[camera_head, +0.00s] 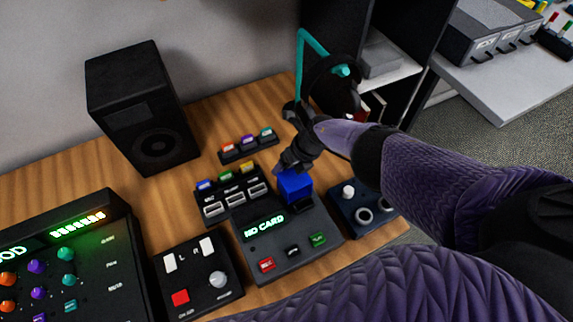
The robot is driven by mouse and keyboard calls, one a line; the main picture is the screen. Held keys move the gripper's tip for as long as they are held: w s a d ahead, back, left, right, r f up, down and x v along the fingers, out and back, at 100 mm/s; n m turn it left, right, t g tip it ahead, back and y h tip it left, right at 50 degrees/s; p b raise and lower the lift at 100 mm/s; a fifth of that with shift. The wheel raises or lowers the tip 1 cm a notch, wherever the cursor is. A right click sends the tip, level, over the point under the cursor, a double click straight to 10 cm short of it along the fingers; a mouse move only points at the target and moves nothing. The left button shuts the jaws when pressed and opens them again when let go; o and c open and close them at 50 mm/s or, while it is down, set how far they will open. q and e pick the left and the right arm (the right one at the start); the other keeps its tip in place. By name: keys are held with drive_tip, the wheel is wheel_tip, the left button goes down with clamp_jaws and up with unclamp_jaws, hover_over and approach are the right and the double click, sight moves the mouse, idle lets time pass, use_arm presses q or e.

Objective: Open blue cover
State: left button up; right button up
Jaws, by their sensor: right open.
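The blue cover (295,186) is a small bright blue block-shaped lid at the back right of the dark card device (289,245), whose display reads "NO CARD". The cover looks closed. My right gripper (284,164) is open, just above and behind the blue cover, with its dark fingers pointing down to the left. I cannot tell whether a fingertip touches the cover. My left gripper is out of view.
A slotted panel (233,194) and a button strip (248,146) stand behind the device. A switch box (196,279) is to its left and a knob box (365,212) to its right. A black speaker (141,105) and a teal headphone stand (300,62) stand farther back.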

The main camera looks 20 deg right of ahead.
wheel_tip(320, 180, up, 10)
drive_tip(key=p, duration=0.8)
drive_tip(key=shift+p, duration=0.4)
